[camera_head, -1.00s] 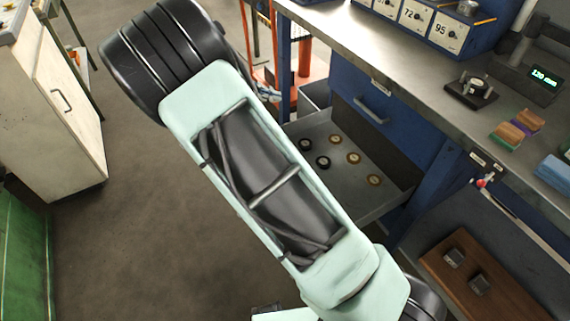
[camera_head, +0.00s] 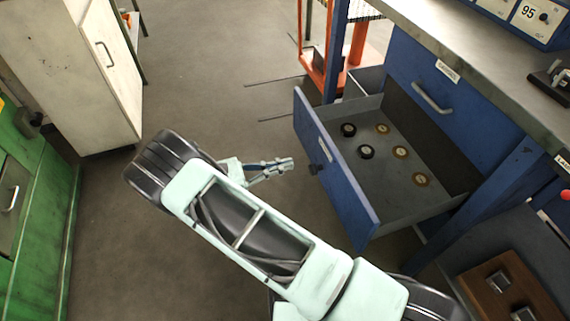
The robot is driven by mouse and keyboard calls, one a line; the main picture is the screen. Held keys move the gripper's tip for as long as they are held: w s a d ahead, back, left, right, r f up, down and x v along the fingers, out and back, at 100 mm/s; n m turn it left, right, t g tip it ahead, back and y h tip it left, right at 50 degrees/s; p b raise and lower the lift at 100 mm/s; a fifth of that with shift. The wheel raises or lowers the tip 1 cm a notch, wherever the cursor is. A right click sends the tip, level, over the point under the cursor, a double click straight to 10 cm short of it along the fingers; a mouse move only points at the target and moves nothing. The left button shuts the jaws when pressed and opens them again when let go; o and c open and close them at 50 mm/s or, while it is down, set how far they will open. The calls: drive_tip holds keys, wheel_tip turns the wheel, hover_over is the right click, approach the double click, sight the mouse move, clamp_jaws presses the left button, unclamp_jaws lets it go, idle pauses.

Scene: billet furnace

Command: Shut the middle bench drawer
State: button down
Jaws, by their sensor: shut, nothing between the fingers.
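The middle bench drawer (camera_head: 345,178) is pulled well out of the blue workbench, below a shut upper drawer. Its blue front faces left toward my arm, with a small dark handle and a pale label. Several round black and tan pieces (camera_head: 401,152) lie on its grey floor. My gripper (camera_head: 290,164) is shut and empty. In the picture it is just left of the drawer front, close to the dark handle, with a gap between them. Contact does not show.
The shut upper drawer (camera_head: 431,97) has a silver handle. An orange cart (camera_head: 335,60) stands behind the bench leg. A white cabinet (camera_head: 75,65) and a green cabinet (camera_head: 35,190) stand at left. A brown board (camera_head: 510,290) lies lower right. Floor left of the drawer is clear.

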sight(331, 152)
drive_tip(key=b+x, duration=0.1)
drive_tip(key=x, duration=0.9)
drive_tip(key=shift+w+d+b, duration=0.1)
drive_tip(key=shift+d+b, duration=0.25)
drive_tip(key=shift+b, duration=0.05)
drive_tip(key=shift+d, duration=0.1)
drive_tip(key=shift+w+d, duration=0.25)
drive_tip(key=shift+d, duration=0.25)
drive_tip(key=p+x, duration=0.2)
drive_tip(key=x, duration=3.2)
drive_tip(key=shift+d, duration=0.2)
drive_tip(key=shift+w, duration=0.1)
drive_tip(key=shift+r, duration=0.1)
